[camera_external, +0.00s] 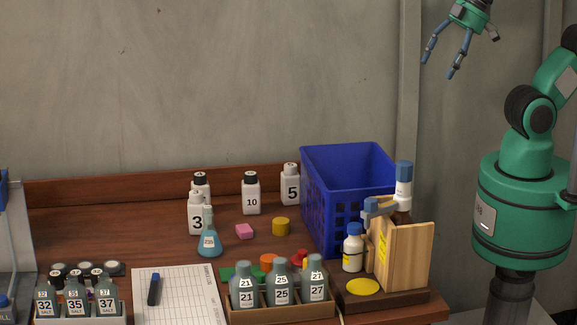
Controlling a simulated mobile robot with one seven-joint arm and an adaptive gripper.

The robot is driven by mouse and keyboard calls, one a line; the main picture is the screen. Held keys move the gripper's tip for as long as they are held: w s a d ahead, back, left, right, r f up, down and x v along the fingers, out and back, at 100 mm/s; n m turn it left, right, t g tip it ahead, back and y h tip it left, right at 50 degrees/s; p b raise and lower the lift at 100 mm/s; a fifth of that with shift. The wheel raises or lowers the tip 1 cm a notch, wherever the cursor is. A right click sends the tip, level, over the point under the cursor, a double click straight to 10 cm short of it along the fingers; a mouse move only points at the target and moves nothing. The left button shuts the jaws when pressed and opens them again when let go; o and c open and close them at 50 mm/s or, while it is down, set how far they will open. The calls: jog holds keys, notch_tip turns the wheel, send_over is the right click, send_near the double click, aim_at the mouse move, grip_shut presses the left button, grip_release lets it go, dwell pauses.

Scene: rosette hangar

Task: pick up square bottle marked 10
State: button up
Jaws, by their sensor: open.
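The square bottle marked 10 (251,200) is white with a black cap. It stands upright at the back of the wooden table, between the bottle marked 3 (197,218) and the bottle marked 5 (290,187). My gripper (439,60) is at the top right, high above the table and far from the bottle. Its fingers are apart with nothing between them.
A blue crate (318,202) stands right of bottle 5. A box of teal bottles (280,306) and a wooden stand (404,256) are nearer the front.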

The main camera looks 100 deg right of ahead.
jog(key=shift+w, duration=0.1)
jog(key=n+g+p, duration=0.5)
jog(key=g+p, duration=0.1)
jog(key=p, duration=0.1)
send_over(252, 173)
notch_tip(252, 173, down, 26)
jog(key=shift+f, duration=0.1)
jog(key=shift+d+f, duration=0.1)
jog(key=shift+f, duration=0.1)
jog(key=shift+f, duration=0.1)
jog(key=shift+f, duration=4.2)
